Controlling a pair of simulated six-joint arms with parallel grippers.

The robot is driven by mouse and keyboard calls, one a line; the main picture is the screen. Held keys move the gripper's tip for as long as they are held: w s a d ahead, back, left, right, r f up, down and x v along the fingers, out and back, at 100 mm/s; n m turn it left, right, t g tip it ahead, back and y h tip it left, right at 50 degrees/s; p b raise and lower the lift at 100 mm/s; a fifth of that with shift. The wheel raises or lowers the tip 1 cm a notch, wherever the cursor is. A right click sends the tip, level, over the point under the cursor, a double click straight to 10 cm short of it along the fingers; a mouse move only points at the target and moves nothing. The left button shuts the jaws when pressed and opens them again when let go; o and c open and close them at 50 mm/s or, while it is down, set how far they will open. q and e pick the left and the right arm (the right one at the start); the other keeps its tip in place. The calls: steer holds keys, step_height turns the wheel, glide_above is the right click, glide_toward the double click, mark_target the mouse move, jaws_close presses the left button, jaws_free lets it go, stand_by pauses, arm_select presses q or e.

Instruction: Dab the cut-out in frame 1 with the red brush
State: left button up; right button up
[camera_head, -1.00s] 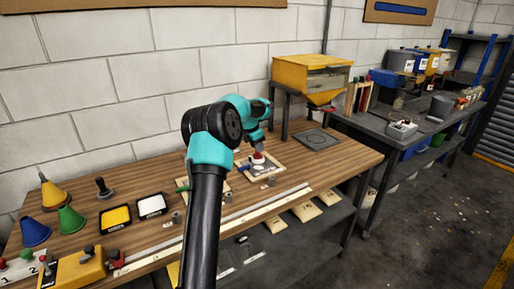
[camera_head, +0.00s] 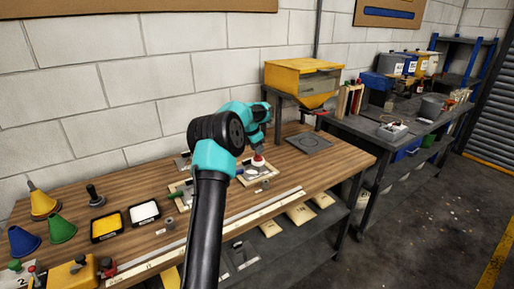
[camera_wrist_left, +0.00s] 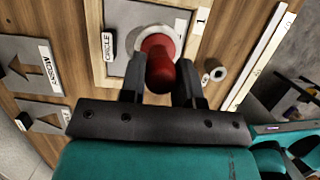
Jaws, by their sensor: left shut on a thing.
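My left gripper (camera_wrist_left: 160,88) is shut on the red brush (camera_wrist_left: 161,68), whose rounded red handle stands between its two fingers. In the head view the red top of the brush (camera_head: 257,160) shows just below the gripper (camera_head: 257,153). Frame 1 (camera_wrist_left: 95,40) is a pale wooden frame around a grey plate with a label "CIRCLE" and a tag "1". The brush is over the round cut-out (camera_wrist_left: 149,35), whose light ring shows partly around it. The handle hides the brush's lower end, so contact cannot be told. My right gripper is out of view.
Grey plates with arrow cut-outs (camera_wrist_left: 30,62) lie beside frame 1. A small metal cylinder (camera_wrist_left: 218,74) stands near its corner. A yellow pad (camera_head: 109,224) and a white pad (camera_head: 144,212) lie left on the bench. A long pale ruler strip (camera_head: 262,207) runs along the front.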

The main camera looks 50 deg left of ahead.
mark_target(257, 158)
arm_select(q)
steer(key=shift+f, duration=1.65)
steer(key=shift+f, duration=0.5)
steer(key=shift+r, duration=0.1)
steer(key=shift+r, duration=2.2)
steer(key=shift+a, duration=0.1)
steer(key=a, duration=0.3)
steer(key=shift+w+r, duration=0.25)
steer(key=shift+f, duration=0.1)
steer(key=shift+f, duration=1.9)
